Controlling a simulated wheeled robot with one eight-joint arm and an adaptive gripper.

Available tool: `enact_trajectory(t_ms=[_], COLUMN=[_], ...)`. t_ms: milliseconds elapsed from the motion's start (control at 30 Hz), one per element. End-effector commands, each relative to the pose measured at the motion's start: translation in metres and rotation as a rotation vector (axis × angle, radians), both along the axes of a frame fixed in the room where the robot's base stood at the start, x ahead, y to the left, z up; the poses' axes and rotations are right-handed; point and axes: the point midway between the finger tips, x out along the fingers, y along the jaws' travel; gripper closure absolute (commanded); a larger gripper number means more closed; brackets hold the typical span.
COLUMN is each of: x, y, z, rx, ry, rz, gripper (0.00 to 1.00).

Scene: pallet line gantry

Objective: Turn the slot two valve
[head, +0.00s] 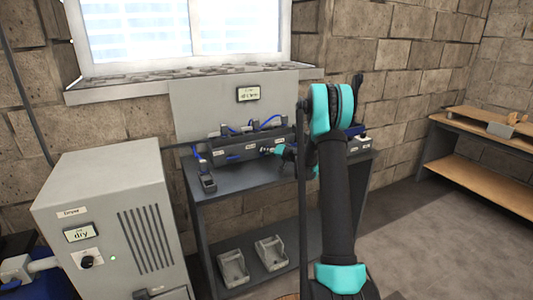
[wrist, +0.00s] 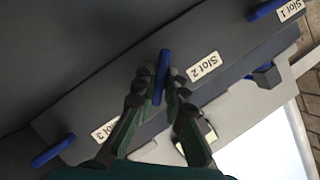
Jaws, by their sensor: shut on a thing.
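The slot two valve shows in the wrist view as a blue lever handle (wrist: 162,68) on the dark manifold, beside the white "Slot 2" label (wrist: 202,66). My gripper (wrist: 158,92) is shut on this handle, with one finger on each side and the blue end standing out beyond the fingertips. In the head view, my gripper (head: 268,151) is at the front of the dark manifold (head: 226,153) on the bench, and my arm hides part of that area.
Blue handles sit by Slot 1 (wrist: 264,10) and Slot 3 (wrist: 53,150). A grey bench (head: 225,181) carries the manifold; a backboard (head: 200,110) stands behind. A grey dryer cabinet (head: 110,205) is at left. Open floor (head: 410,235) lies at right before a wooden shelf unit (head: 480,134).

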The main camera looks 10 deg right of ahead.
Motion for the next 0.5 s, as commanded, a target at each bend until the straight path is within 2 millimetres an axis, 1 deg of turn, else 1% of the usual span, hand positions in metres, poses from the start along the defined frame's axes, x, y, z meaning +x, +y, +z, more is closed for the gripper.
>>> enact_trajectory(t_ms=[500], x=[-0.0015], y=[0.0028], z=[0.0016], rx=[-0.457], ry=[-0.148], rz=[0.001], gripper=[1.00])
